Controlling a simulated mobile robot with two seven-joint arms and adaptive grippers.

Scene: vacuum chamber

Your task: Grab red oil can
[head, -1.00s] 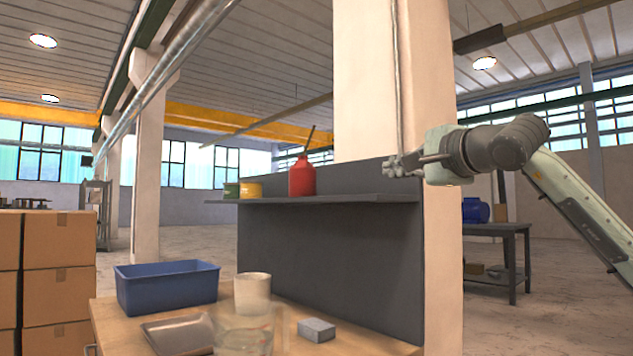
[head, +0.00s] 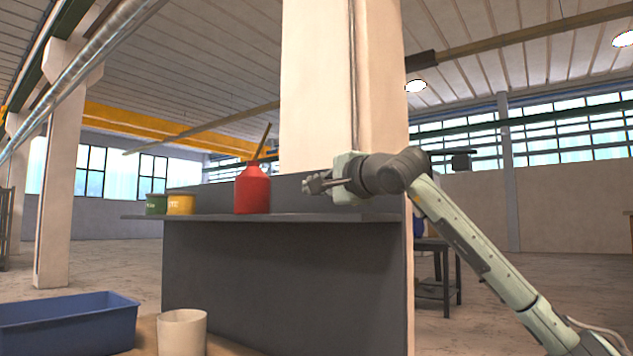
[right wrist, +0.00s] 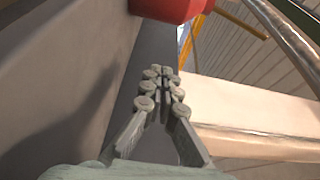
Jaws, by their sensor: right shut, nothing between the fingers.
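The red oil can (head: 253,190) stands upright on the grey shelf (head: 300,217), its thin spout slanting up to the right. My right gripper (head: 308,184) is to the right of the can, at about its height, shut and empty, with a gap between them. In the right wrist view the fingers of my right gripper (right wrist: 163,75) meet at the tips. The lower part of the red oil can (right wrist: 172,8) shows at the top edge there, beyond the fingertips; the rest is cut off. My left gripper is not in view.
A yellow can (head: 181,204) and a green can (head: 156,204) stand on the shelf left of the oil can. A blue bin (head: 68,324) and a pale cup (head: 182,332) are on the bench below. A pillar (head: 338,90) rises behind the shelf.

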